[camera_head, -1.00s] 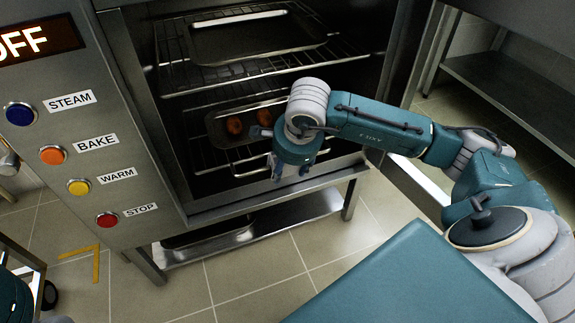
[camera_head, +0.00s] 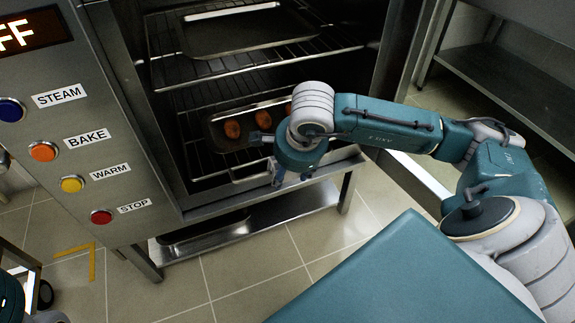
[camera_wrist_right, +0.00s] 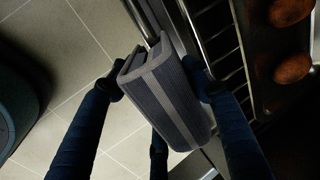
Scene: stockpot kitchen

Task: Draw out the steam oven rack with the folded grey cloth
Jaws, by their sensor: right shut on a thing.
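The steam oven (camera_head: 130,150) stands open in the head view. Its lower rack (camera_head: 208,170) carries a dark tray (camera_head: 275,112) with several round brown items. My right gripper (camera_head: 290,178) is at the rack's front edge. In the right wrist view, its fingers are closed on both sides of the folded grey cloth (camera_wrist_right: 172,95), which is striped and lies against the rack's front. The rack's bars (camera_wrist_right: 222,45) show beside it. The cloth hides whether the rack's front bar is inside its fold. My left gripper is not in view.
An upper rack (camera_head: 190,72) holds another dark tray (camera_head: 235,32) above. A column of labelled buttons, including the red stop button (camera_head: 101,217), is on the oven's left panel. A low steel shelf (camera_head: 265,222) lies below the oven. Tiled floor (camera_head: 240,270) is clear in front.

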